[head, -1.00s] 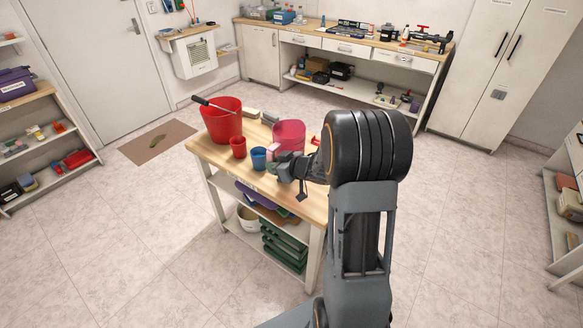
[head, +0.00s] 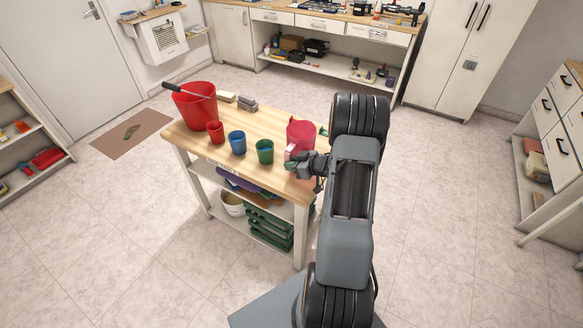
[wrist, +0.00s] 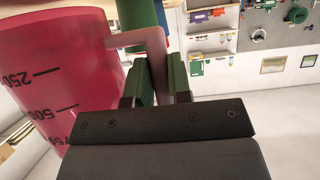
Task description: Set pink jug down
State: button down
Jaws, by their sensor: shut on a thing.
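The pink jug (head: 302,134) is at the right end of the wooden-topped table (head: 200,150), upright or nearly so. My gripper (head: 291,161) is at its near side, shut on the jug's handle. In the wrist view the jug (wrist: 55,85) fills the left side, with dark volume marks on its wall. Its pale pink handle (wrist: 150,42) passes between the green-padded fingers of my gripper (wrist: 163,80). The jug's base is hidden in the wrist view. I cannot tell whether it touches the table top.
A green cup (head: 265,152), a blue cup (head: 237,144) and a red cup (head: 215,132) stand in a row left of the jug. A large red bucket (head: 193,106) stands at the far left corner. Grey blocks (head: 247,104) lie at the back. Some bare wood lies around the cups.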

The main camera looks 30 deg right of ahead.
jog(key=shift+f, duration=0.95)
jog(key=shift+f, duration=0.2)
jog(key=c, duration=1.1)
grip_release()
jog(key=shift+o, duration=0.2)
